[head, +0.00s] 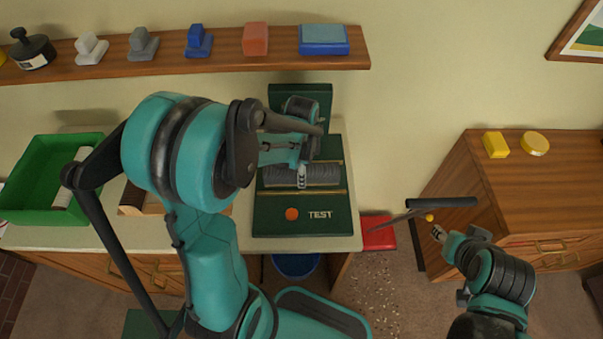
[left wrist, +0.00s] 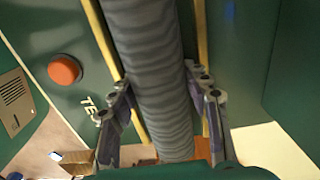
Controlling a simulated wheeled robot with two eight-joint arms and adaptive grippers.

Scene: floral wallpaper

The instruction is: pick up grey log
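The grey log (head: 318,175) is a ribbed grey cylinder lying across the dark green TEST machine (head: 333,218) on the counter. In the left wrist view the log (left wrist: 150,75) runs from top to bottom through the middle. My left gripper (head: 301,178) is over the machine at the log. Its fingers (left wrist: 157,80) straddle the log, one on each side, with the tips very near its surface; I cannot tell whether they press on it. My right gripper (head: 437,232) is at the right, far from the log; its fingers are too small to read.
A red button (head: 291,214) sits on the machine's front. A green bin (head: 50,185) stands at the counter's left. A wooden shelf (head: 180,47) with small objects runs above. Near my right gripper is a dark bar (head: 441,202), and a wooden cabinet (head: 520,190) stands beyond.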

